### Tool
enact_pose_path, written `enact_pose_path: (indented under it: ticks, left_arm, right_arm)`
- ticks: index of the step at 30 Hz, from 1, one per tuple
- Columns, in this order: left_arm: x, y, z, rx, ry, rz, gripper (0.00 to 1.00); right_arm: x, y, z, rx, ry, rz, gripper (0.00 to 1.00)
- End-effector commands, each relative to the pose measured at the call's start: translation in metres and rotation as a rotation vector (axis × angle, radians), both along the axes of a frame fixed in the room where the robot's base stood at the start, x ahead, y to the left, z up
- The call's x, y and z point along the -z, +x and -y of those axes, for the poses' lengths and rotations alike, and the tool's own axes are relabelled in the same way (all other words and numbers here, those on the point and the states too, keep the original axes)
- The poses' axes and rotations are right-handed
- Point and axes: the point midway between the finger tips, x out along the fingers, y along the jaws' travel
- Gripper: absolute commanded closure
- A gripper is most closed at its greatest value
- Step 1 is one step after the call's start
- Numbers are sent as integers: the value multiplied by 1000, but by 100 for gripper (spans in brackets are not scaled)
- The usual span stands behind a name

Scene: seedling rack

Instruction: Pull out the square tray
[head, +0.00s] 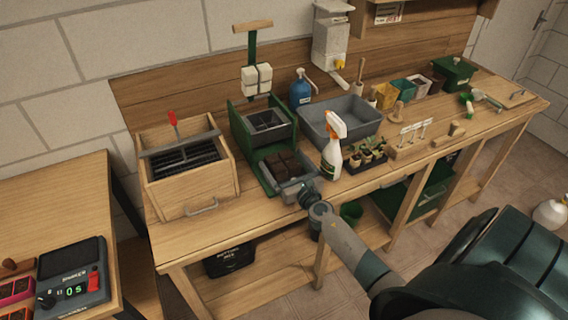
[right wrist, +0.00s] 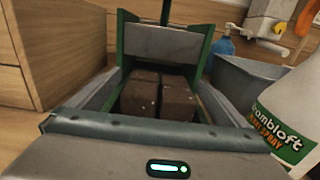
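The square tray (head: 298,166) is grey and holds several dark brown soil blocks (head: 280,164). It sits low at the front of the green press (head: 235,125) on the wooden bench. The blocks (right wrist: 160,95) also show in the right wrist view, in front of the press's grey plate. My right gripper (head: 298,188) is at the near edge of the tray. Its fingers look open, spread to the left and right of the blocks. My gripper hides the tray's near edge, so I cannot tell whether it touches it. My left gripper is not in view.
A white spray bottle (head: 332,155) stands close on the right, beside a grey bin (head: 350,118) and a seedling tray (head: 372,168). A wooden box (head: 205,185) stands on the left. The space before the bench is clear except for my arm.

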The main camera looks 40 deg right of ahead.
Motion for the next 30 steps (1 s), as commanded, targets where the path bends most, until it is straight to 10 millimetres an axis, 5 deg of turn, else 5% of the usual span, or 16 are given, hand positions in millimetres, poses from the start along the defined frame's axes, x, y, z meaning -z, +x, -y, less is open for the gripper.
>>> enact_pose_path:
  ticks: [14, 30]
  left_arm:
    - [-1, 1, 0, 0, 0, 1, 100]
    - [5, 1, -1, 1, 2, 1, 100]
  right_arm:
    - [1, -11, -2, 0, 0, -1, 2]
    - [3, -98, -19, -1, 0, -2, 2]
